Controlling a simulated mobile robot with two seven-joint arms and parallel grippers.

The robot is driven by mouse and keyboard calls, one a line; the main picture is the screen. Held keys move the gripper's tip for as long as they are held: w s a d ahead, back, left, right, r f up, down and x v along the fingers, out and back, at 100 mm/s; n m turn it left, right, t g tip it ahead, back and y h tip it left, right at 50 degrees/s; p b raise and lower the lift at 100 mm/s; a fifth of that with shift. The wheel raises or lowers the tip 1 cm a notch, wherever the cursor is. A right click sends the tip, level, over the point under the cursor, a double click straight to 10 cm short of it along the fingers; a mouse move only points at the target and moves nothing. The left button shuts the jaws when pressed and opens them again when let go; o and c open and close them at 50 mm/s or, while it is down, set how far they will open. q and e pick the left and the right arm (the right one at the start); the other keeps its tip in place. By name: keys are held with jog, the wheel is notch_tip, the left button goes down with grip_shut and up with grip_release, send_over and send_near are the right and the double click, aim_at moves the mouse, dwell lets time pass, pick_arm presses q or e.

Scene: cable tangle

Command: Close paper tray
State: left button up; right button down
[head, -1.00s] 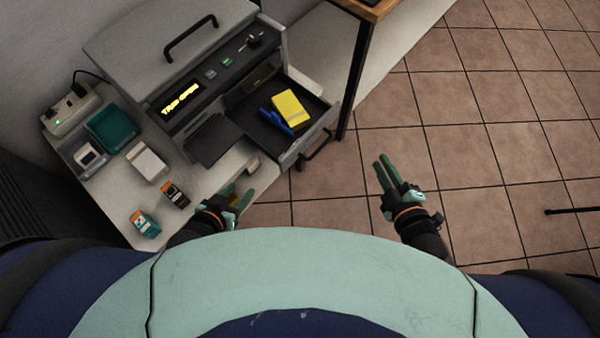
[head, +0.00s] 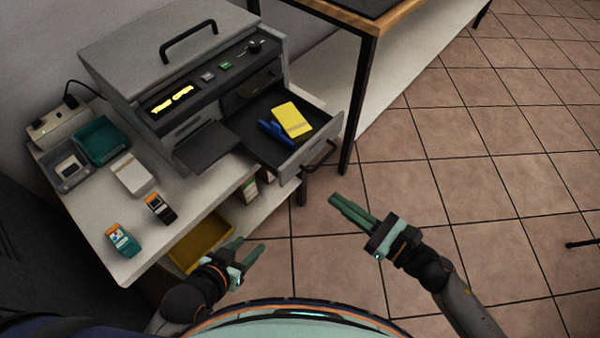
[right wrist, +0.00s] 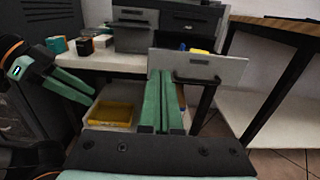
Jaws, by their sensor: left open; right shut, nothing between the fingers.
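The paper tray (head: 270,142) is a drawer pulled out of the right side of the grey printer (head: 190,55). A yellow pad (head: 292,120) and a blue object (head: 272,131) lie inside it. Its front panel has a dark handle (head: 321,156), also in the right wrist view (right wrist: 196,78). My right gripper (head: 350,210) is shut and empty, in front of the tray and below the handle in the head view, apart from it. My left gripper (head: 248,251) is open and empty near the table's lower shelf, left of the right gripper.
Two ink cartridges (head: 122,239) (head: 158,208), a white box (head: 132,175), a teal tray (head: 101,141) and a power strip (head: 58,123) are on the white table. A yellow bin (head: 201,245) sits on the shelf below. A wood-edged table (head: 375,22) stands right of the tray. The tiled floor is open.

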aim_at(289, 164)
jog(key=x, duration=1.1)
jog(key=shift+w+a, duration=0.1)
jog(key=shift+a, duration=0.05)
